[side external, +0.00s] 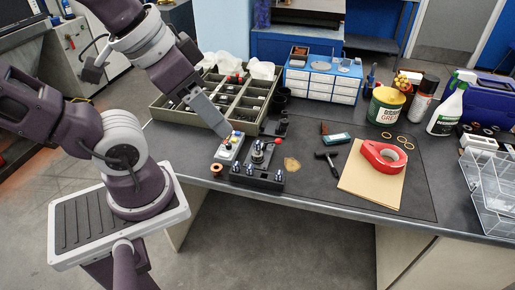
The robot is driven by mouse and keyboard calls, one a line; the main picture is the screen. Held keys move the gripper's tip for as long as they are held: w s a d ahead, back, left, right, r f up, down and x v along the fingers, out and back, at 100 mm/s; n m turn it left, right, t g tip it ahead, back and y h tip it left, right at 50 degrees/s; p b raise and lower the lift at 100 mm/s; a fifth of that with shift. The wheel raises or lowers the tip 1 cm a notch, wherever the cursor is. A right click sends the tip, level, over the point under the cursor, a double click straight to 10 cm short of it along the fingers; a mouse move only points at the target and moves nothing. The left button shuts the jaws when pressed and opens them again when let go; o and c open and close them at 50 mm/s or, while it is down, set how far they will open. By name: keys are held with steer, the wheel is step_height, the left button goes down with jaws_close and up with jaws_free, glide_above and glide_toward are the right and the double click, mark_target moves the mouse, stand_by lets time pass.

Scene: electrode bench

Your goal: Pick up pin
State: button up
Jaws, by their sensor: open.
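My gripper (226,132) is at the lower end of my arm, just above a small white block with coloured buttons (226,154) near the bench's front edge. The gap between its fingers is too small to make out, and I see nothing held in it. To its right is a dark fixture (262,181) with several upright metal posts and a red-knobbed lever. I cannot tell which small part is the pin. It may be among these posts or hidden by the gripper.
A divided parts tray (160,114) lies behind my gripper, with a blue-and-white drawer unit (322,84) behind right. A copper-coloured ring (216,170) sits near the front edge. The mat between is partly clear.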

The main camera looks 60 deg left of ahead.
steer(key=shift+c, duration=0.8)
steer(key=m+g, duration=0.6)
steer(key=m, duration=0.9)
glide_above(256, 142)
steer(key=a, duration=0.1)
step_height(256, 142, down, 24)
steer(key=f, duration=0.7)
steer(key=shift+w+d+f, duration=0.15)
steer(key=shift+d+f, duration=0.15)
steer(key=shift+d, duration=0.05)
steer(key=shift+c, duration=0.5)
jaws_close()
